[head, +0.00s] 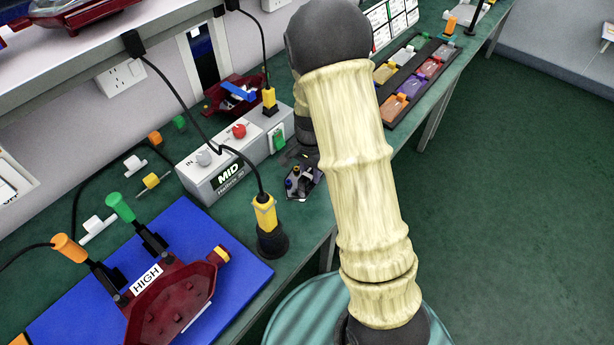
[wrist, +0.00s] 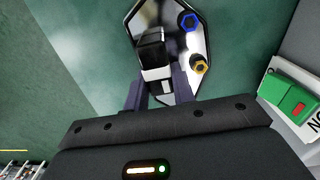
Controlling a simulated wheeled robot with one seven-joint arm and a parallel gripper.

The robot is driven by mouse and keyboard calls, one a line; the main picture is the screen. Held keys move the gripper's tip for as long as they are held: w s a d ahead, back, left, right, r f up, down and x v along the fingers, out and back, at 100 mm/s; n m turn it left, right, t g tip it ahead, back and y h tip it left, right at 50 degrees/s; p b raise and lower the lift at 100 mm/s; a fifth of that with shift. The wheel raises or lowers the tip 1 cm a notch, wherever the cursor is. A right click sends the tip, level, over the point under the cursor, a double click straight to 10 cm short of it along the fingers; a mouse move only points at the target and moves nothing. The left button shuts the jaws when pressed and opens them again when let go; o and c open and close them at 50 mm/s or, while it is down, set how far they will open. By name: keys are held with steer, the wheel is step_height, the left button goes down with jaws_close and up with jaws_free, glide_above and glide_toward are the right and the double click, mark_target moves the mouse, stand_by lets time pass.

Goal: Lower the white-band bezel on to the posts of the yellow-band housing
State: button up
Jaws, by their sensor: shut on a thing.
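My gripper (wrist: 160,90) is shut on a black block with a white band, part of the white-band bezel (wrist: 154,58). The bezel is a dark, glossy, angular plate with a pale rim, carrying a blue and a yellow hexagonal fitting. In the head view the bezel (head: 303,183) hangs over the green bench, just right of the MID box; my arm hides most of the gripper. A dark red housing (head: 178,292), which looks like the yellow-band housing, lies at lower left with a yellow piece at its right end. The bezel is well apart from it. I cannot make out its posts clearly.
A yellow-and-black plug (head: 266,222) stands upright between mat and bezel. The grey MID box (head: 225,165) and another red housing (head: 228,100) are behind. A parts tray (head: 393,110) is at right.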

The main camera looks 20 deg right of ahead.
mark_target(310, 171)
step_height(310, 171, up, 10)
steer(key=shift+r+p, duration=0.1)
steer(key=shift+p, duration=0.5)
steer(key=shift+w, duration=0.1)
stand_by(0.3)
